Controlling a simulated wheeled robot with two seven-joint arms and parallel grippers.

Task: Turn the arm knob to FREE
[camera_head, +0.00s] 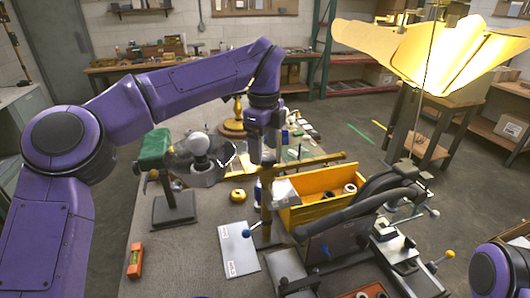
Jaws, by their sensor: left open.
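My left gripper (262,160) points down over the middle of the bench, behind a brass-coloured bar and an upright post. It is open, and nothing shows between its fingers. A dark curved lamp arm (372,198) lies on a fixture at the right, apart from the gripper. I cannot tell which is the arm knob, and no FREE mark is readable. My right gripper is out of view; only a purple part of that arm shows at the lower right.
A yellow box (318,190) stands right of the gripper. A white card (238,248), an orange level (135,260) and a stand with a green top (155,150) are on the bench (195,265). A lit lampshade (430,50) hangs at the upper right.

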